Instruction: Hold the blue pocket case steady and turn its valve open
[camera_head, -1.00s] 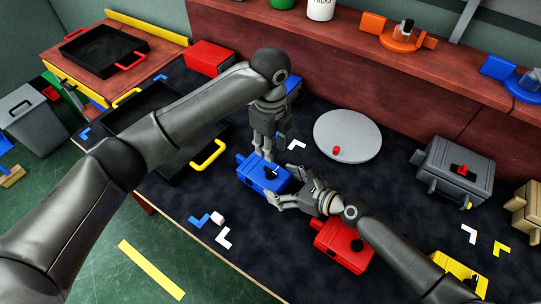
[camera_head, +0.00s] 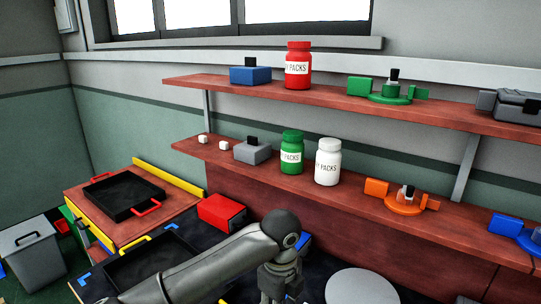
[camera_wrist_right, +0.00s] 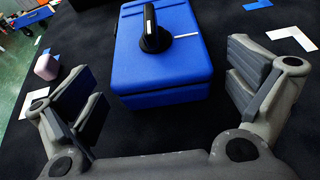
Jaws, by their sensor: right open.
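The blue pocket case (camera_wrist_right: 163,70) lies on the dark mat in the right wrist view. A black valve handle (camera_wrist_right: 154,38) stands on its top, with a white line on the blue surface to its right. My right gripper (camera_wrist_right: 162,82) is open, with one finger on each side of the case's near part and visible gaps between. It is out of the head view. My left gripper (camera_head: 279,288) shows only its upper part at the bottom edge of the head view. Its fingers are cut off. The task's case is outside the head view.
Two wall shelves (camera_head: 345,187) hold bottles, cases and valve-like parts. A red box (camera_head: 221,211), a black tray (camera_head: 125,196) and a round grey plate (camera_head: 361,287) are below. A pink piece (camera_wrist_right: 46,67) and white corner marks (camera_wrist_right: 292,37) lie around the case.

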